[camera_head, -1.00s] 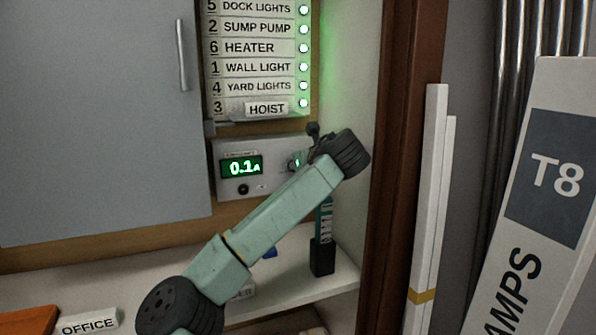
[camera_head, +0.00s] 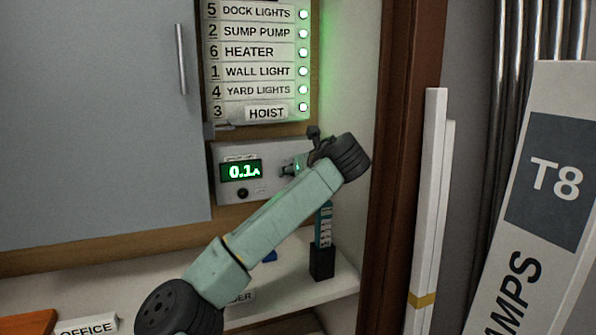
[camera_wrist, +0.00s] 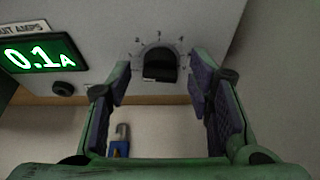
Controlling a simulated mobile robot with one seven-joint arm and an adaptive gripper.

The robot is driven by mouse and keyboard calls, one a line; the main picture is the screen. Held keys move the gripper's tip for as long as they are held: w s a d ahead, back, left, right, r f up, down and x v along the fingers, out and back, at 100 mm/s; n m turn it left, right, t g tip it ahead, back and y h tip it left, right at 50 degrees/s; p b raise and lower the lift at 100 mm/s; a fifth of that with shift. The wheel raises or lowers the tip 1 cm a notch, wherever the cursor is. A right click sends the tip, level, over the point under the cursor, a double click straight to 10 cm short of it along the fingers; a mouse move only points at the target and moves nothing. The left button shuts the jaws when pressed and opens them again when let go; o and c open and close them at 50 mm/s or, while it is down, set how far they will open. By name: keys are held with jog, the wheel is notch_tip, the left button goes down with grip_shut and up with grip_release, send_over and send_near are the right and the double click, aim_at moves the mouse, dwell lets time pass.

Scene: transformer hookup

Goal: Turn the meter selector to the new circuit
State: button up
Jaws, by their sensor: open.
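The meter (camera_head: 228,192) is a pale box under the label panel. Its green display (camera_head: 241,171) reads 0.1 A, and it also shows in the wrist view (camera_wrist: 40,52). My gripper (camera_wrist: 160,90) is open, with one purple-padded finger on each side below the knob. The knob shows between the fingers, not gripped. In the head view my gripper (camera_head: 296,167) is at the meter's right side and partly hides the selector.
The label panel (camera_head: 258,70) has several lit lamps, with HOIST lowest. A grey door (camera_head: 95,120) is at left. On the shelf (camera_head: 345,282) stands a dark holder (camera_head: 322,262). A wooden post (camera_head: 405,150) is right of my arm.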

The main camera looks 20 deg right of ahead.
jog(key=v, duration=1.2)
jog(key=shift+c, duration=0.3)
